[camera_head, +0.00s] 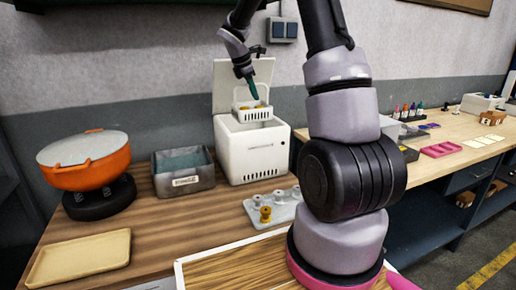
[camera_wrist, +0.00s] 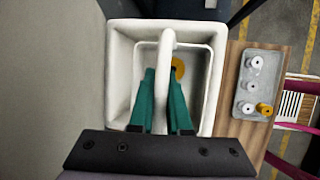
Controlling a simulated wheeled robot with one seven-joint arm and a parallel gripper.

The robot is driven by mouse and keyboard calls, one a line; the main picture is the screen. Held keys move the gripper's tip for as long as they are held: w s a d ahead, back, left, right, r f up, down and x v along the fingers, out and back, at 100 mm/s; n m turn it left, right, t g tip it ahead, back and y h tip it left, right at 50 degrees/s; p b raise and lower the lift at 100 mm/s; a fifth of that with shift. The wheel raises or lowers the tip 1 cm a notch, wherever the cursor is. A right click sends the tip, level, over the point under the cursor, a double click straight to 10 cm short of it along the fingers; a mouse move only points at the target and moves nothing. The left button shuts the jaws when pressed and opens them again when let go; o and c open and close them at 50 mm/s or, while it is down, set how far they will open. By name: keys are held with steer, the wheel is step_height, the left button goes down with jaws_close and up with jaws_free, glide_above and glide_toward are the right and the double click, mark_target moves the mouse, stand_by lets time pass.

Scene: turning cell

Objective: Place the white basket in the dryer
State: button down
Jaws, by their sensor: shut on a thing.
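The white basket (camera_head: 252,114) hangs at the open top of the dryer (camera_head: 255,155), its slotted front still showing above the dryer's front edge. The dryer is a white box with its lid (camera_head: 227,80) standing up at the back. My gripper (camera_head: 254,94) comes from above with green fingers. In the wrist view the fingers (camera_wrist: 162,78) are shut on the basket's arched handle. The basket (camera_wrist: 207,85) shows inside the dryer's square white rim (camera_wrist: 119,75), with a yellow piece (camera_wrist: 179,68) in it. Whether the basket touches the dryer floor is hidden.
A grey labelled bin (camera_head: 184,182) and an orange pot (camera_head: 90,172) stand left of the dryer. A grey plate (camera_head: 282,214) with several small pieces lies in front right. A beige tray (camera_head: 80,258) lies at the front left. My arm hides the middle of the bench.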

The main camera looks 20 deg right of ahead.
step_height(320, 180, down, 18)
steer(key=shift+r, duration=0.25)
steer(key=shift+f, duration=0.1)
steer(key=c, duration=0.9)
jaws_free()
